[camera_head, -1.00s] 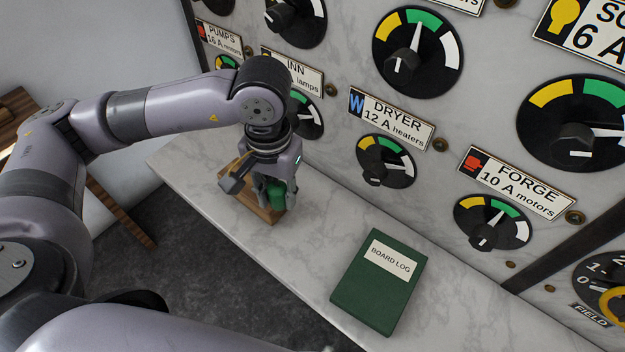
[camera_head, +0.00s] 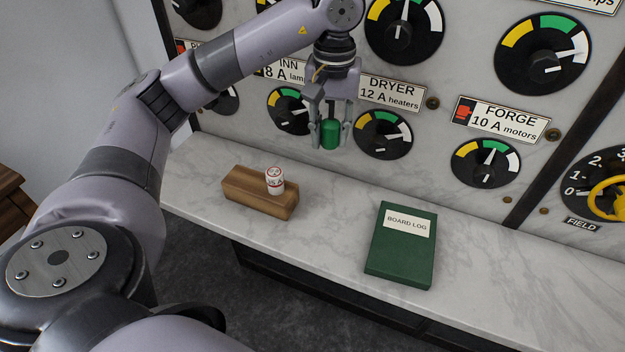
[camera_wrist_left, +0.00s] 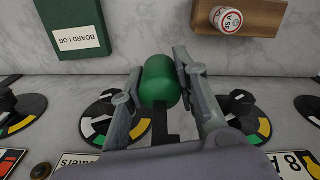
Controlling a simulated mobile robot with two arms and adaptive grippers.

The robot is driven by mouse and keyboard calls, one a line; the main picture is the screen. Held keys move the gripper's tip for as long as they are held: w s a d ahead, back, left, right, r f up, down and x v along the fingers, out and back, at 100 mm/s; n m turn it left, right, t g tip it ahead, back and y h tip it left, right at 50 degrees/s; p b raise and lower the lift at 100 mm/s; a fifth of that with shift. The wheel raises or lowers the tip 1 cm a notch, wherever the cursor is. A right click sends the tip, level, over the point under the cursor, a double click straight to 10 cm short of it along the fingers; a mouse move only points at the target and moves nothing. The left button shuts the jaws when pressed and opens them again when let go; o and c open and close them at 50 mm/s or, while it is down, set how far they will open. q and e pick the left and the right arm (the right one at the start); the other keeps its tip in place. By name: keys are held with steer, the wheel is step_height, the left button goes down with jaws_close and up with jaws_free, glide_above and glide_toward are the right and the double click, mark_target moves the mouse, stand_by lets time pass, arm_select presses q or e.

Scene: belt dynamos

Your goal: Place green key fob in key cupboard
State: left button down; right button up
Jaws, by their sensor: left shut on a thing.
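My left gripper (camera_head: 331,128) is shut on a green cylinder (camera_head: 330,135), the only green piece that could be the green key fob. It is held upright above the marble ledge, in front of the panel between the INN and DRYER dials. In the left wrist view the green cylinder (camera_wrist_left: 159,80) sits between the two fingers (camera_wrist_left: 160,85). No key cupboard shows in any view. My right gripper is not in view.
A yellow handwheel (camera_head: 610,200) is at far right.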

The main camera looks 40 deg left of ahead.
arm_select(q)
step_height(320, 180, down, 5)
glide_above(325, 207)
step_height(325, 207, down, 10)
steer(key=shift+d+f, duration=0.1)
steer(key=shift+f+p, duration=0.3)
steer(key=shift+f, duration=0.2)
step_height(325, 207, down, 3)
steer(key=shift+f+p, duration=0.2)
steer(key=shift+p, duration=0.1)
steer(key=shift+f, duration=0.15)
steer(key=c, duration=1.7)
jaws_free()
steer(key=o, duration=0.5)
steer(key=shift+c, duration=0.2)
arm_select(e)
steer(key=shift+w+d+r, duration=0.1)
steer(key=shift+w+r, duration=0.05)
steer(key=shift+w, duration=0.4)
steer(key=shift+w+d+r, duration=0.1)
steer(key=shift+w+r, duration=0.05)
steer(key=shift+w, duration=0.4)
